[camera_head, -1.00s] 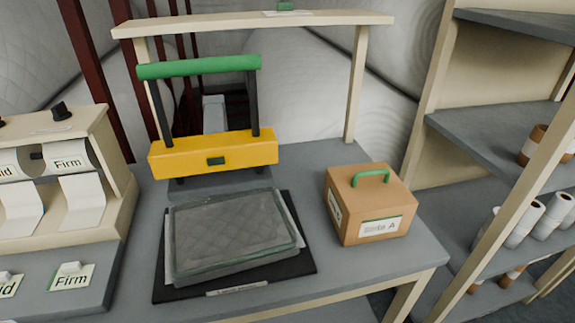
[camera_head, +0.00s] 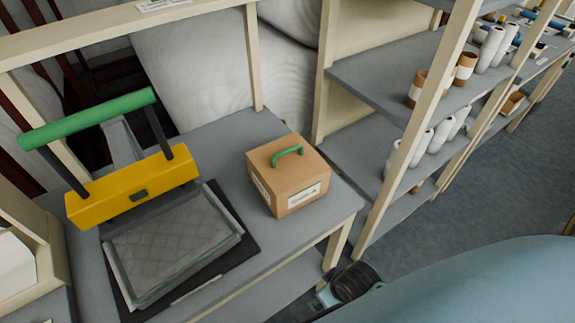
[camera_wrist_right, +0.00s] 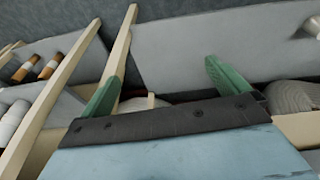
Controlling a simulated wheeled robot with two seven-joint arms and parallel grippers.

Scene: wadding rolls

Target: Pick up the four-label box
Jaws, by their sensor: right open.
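The brown box (camera_head: 283,185) stands upright on the grey tabletop, right of the yellow press. It has a green handle (camera_head: 288,152) on its lid. White labels show on its two visible sides; the other sides are hidden. In the right wrist view my right gripper (camera_wrist_right: 162,70) shows two green fingers spread apart with nothing between them. Part of my right arm (camera_head: 450,285) shows at the lower right of the head view, in front of the table and apart from the box. My left gripper is not in view.
The yellow press (camera_head: 130,188) with a green bar stands left of the box, behind a quilted pad on a black mat (camera_head: 240,243). A shelf unit (camera_head: 375,75) with rolls rises to the right. A wooden post (camera_head: 255,60) stands behind the box.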

